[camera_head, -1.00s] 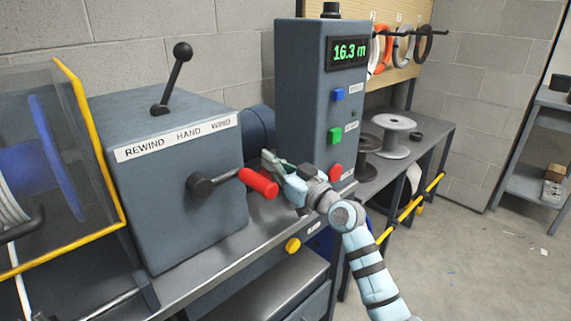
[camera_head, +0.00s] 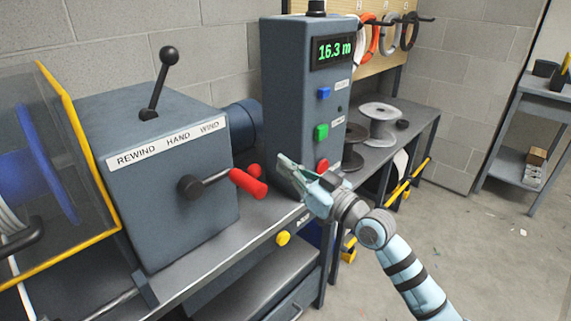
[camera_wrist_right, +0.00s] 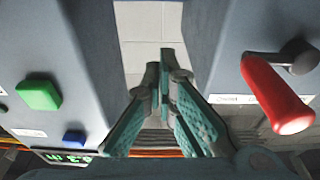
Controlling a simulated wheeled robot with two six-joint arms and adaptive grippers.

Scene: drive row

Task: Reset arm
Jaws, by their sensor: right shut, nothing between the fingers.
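My right gripper (camera_head: 283,162) is shut and empty in the head view. It hovers above the bench, between the red crank handle (camera_head: 248,183) and the control box (camera_head: 290,100). In the right wrist view, the fingers (camera_wrist_right: 161,75) meet at their tips with nothing between them. The red crank handle (camera_wrist_right: 275,92) is to their right and the green button (camera_wrist_right: 38,95) to their left, both apart from the fingers. My left gripper is in neither view.
The display (camera_head: 333,50) reads 16.3 m. The rewind box (camera_head: 165,200) carries a black lever (camera_head: 160,85). Spools (camera_head: 379,120) stand on the bench behind. A yellow knob (camera_head: 283,238) sits on the bench front. Open floor lies at the right.

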